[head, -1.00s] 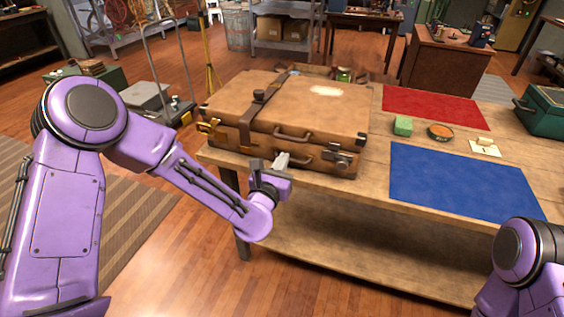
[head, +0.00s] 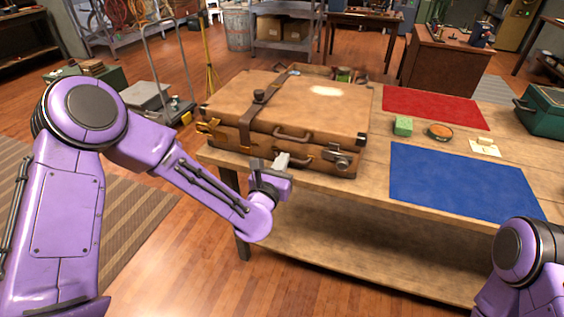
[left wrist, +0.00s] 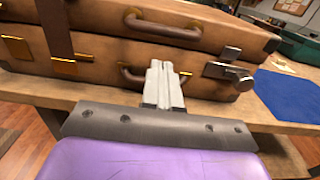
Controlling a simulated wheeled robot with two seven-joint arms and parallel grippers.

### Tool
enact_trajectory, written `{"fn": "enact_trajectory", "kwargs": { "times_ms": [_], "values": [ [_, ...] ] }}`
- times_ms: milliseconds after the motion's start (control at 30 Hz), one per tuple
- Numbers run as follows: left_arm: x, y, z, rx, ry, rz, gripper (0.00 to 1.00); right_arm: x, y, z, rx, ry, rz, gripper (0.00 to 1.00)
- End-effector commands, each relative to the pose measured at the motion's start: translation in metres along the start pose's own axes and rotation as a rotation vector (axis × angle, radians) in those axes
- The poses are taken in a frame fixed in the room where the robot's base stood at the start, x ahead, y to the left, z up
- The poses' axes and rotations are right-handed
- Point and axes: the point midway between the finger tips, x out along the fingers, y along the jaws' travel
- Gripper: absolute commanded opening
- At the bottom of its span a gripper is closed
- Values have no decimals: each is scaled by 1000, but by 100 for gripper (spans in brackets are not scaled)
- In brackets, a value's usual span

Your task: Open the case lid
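The case is a brown leather suitcase on the wooden table, and its lid (head: 315,102) lies down over the lower half (head: 316,160). The lid also shows in the left wrist view (left wrist: 205,32), with a handle (left wrist: 160,27) on its front. A second handle (left wrist: 130,76) is on the lower half. My right gripper is out of view.
A jar (head: 343,75) stands behind the case.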

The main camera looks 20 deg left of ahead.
Motion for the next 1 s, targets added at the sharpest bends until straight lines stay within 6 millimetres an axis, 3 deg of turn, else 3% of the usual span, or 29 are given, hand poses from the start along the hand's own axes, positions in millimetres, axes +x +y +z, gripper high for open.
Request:
{"fn": "enact_trajectory", "kwargs": {
  "times_ms": [433, 1000],
  "values": [
    [1, 0, 0, 0, 0, 0, 0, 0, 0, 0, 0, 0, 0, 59],
    [18, 0, 0, 0, -1, 0, 0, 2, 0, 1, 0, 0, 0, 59]
  ]
}}
